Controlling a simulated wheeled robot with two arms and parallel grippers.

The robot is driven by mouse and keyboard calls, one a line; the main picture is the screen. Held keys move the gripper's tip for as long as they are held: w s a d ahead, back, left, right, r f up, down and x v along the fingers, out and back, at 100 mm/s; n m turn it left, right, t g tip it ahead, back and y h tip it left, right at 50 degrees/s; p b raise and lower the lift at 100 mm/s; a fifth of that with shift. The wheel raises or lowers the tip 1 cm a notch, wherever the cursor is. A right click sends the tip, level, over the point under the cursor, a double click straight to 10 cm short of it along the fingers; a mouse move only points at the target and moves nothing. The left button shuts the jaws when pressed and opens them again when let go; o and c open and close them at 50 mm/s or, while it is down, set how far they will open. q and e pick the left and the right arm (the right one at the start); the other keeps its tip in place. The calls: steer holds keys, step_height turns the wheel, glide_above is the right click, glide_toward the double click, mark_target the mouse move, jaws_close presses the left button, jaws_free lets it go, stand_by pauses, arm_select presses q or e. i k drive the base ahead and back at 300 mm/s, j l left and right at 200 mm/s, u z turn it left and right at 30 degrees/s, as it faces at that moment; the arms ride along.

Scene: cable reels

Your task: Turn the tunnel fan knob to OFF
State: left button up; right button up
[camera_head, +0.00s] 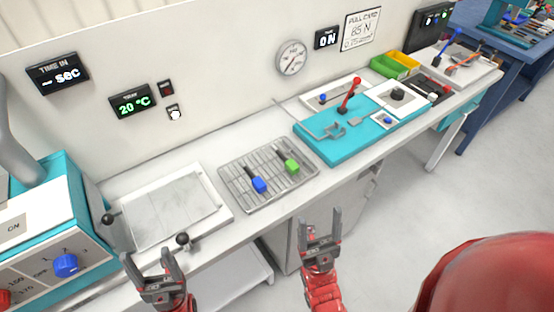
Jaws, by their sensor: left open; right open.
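At the left edge stands a teal and white machine (35,240) with a blue knob (66,265) and a red knob (4,298) on its front panel. Small marks ring the blue knob; they are too small to read surely, so I cannot tell its setting. The red knob is cut by the frame edge. An "ON" label shows on the machine's top. My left gripper (149,262) is open and empty, to the right of the blue knob and apart from it. My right gripper (319,220) is open and empty in front of the bench edge.
A flat plate with black ball handles (182,239) lies right of the machine. A wire rack (232,190) holds blue-handled and green-handled tools. A teal fixture (340,145) with a red lever stands further right. My red body part fills the lower right.

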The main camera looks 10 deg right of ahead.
mark_target(65, 265)
steer(key=j+u, duration=0.2)
steer(key=u, duration=0.2)
steer(key=j+u, duration=0.2)
steer(key=u, duration=0.2)
steer(key=i+j+u, duration=0.1)
steer(key=u, duration=0.25)
steer(key=j, duration=0.1)
